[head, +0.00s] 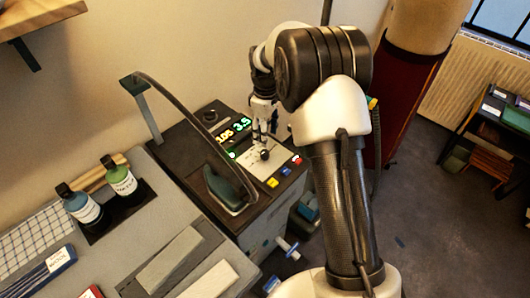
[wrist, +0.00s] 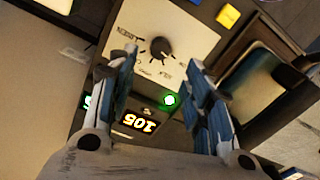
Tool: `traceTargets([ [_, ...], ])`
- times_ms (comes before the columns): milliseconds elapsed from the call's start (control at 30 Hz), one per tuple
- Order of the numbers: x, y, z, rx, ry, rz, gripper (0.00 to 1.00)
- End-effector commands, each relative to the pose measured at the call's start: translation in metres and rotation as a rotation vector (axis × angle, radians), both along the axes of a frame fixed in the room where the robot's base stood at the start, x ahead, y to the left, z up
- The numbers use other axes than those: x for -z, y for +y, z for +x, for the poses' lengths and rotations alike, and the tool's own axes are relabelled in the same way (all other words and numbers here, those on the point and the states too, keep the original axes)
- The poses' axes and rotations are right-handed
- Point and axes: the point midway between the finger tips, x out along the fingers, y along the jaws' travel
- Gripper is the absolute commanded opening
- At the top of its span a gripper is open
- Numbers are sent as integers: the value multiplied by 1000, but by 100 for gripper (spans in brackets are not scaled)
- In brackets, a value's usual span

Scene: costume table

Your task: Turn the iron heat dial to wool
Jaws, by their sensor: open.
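The iron heat dial is a round black knob (wrist: 160,48) on a pale panel (wrist: 190,28) with printed labels around it. The labels are too small and tilted to read surely. The knob also shows in the head view (head: 264,155), just below my gripper (head: 262,138). In the wrist view my gripper (wrist: 160,90) is open, with one finger on each side of the picture and the knob beyond and between the tips. The fingers look apart from the knob. A lit green lamp (wrist: 169,100) and a lit number display (wrist: 138,122) are beside the panel.
The iron (head: 228,188) with its curved hose (head: 190,93) stands left of the panel. Yellow (head: 272,183) and red (head: 297,160) buttons lie along the front edge. Two bottles (head: 120,178) stand farther left. The iron also shows right in the wrist view (wrist: 255,80).

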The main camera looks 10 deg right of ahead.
Motion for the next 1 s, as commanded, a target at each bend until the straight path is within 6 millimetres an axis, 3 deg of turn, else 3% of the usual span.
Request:
traceTargets([
  [33, 15, 0, -1, 0, 4, 0, 46],
  [200, 50, 1, -1, 0, 4, 0, 46],
  [400, 78, 1, -1, 0, 1, 0, 46],
  [833, 87, 1, -1, 1, 0, 0, 46],
  [1000, 87, 1, -1, 1, 0, 0, 36],
])
